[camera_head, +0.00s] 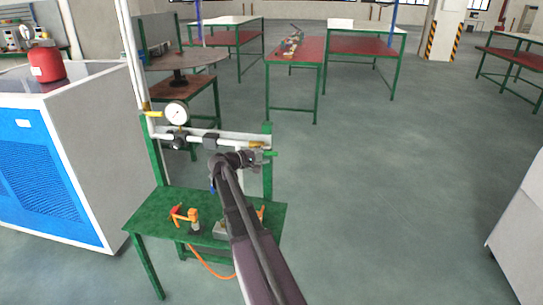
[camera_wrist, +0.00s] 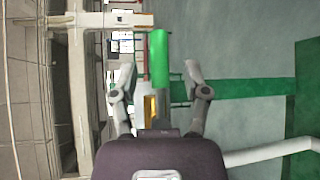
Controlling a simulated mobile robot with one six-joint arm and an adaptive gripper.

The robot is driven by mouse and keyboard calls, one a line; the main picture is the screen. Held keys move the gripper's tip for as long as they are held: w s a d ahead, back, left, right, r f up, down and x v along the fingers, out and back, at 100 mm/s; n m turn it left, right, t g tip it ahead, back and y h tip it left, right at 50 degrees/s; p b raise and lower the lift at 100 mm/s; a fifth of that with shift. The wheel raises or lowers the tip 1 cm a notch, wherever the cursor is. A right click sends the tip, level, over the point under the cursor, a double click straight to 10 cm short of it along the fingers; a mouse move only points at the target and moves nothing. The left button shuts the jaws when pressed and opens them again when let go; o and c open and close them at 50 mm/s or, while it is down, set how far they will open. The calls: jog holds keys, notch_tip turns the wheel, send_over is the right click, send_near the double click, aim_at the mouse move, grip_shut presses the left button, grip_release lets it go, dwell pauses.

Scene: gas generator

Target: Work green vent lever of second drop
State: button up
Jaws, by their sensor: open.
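The green vent lever (camera_head: 270,153) sticks out to the right at the right end of the horizontal pipe, beside the green post. In the wrist view the green lever (camera_wrist: 158,58) stands between my two fingers, with a visible gap on each side. My gripper (camera_wrist: 160,70) is open and holds nothing. In the head view my gripper (camera_head: 250,157) is just left of the lever, and my arm hides part of the stand below. A yellow part (camera_wrist: 150,108) shows between the fingers, closer to my palm.
A pressure gauge (camera_head: 177,113) sits on the pipe (camera_head: 235,136), left of my gripper. Orange fittings (camera_head: 185,215) lie on the green bench (camera_head: 155,207) below. A blue and white cabinet (camera_head: 45,160) with a red tank (camera_head: 47,64) stands left.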

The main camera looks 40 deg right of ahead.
jog(key=shift+s+d+f, duration=0.1)
jog(key=shift+d+f, duration=0.1)
jog(key=shift+d, duration=1.2)
